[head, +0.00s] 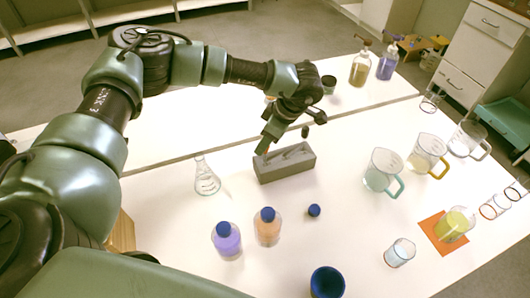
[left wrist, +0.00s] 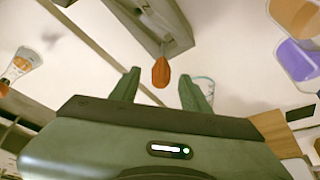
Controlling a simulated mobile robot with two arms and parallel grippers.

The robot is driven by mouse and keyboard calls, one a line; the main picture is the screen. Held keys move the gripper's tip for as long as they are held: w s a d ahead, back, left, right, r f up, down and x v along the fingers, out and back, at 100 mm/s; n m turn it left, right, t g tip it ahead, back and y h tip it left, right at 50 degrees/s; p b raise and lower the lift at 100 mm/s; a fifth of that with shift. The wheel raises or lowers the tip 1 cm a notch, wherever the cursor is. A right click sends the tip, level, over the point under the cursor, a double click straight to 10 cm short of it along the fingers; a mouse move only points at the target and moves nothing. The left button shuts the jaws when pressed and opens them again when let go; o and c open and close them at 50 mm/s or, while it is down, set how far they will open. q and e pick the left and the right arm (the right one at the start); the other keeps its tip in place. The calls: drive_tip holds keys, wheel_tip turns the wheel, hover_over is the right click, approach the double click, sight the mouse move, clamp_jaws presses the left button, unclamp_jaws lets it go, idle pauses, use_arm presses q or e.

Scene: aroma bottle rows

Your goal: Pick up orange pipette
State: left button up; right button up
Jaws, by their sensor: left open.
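The orange pipette shows in the left wrist view as an orange bulb (left wrist: 160,73) at the edge of the grey holder (left wrist: 178,30). In the head view the grey holder (head: 286,172) stands mid-table, and I cannot make out the bulb behind my gripper. My left gripper (head: 284,141) is open just above the holder. In the left wrist view its two fingertips (left wrist: 160,84) lie on either side of the bulb, with gaps on both sides. I cannot tell the bulb's depth between them. My right gripper is in neither view.
An empty conical flask (head: 207,182) stands left of the holder. A purple bottle (head: 226,241) and an orange bottle (head: 267,229) with blue caps stand nearer. Several beakers fill the right side, including a teal-handled one (head: 381,172). A dark blue cup (head: 327,284) is at the front.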

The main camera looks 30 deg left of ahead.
use_arm(q)
drive_tip(key=shift+a+f, duration=0.2)
drive_tip(key=shift+f, duration=0.2)
drive_tip(key=c, duration=0.8)
drive_tip(key=shift+r, duration=0.1)
wheel_tip(320, 180, up, 20)
drive_tip(key=b, duration=0.3)
drive_tip(key=shift+r, duration=0.1)
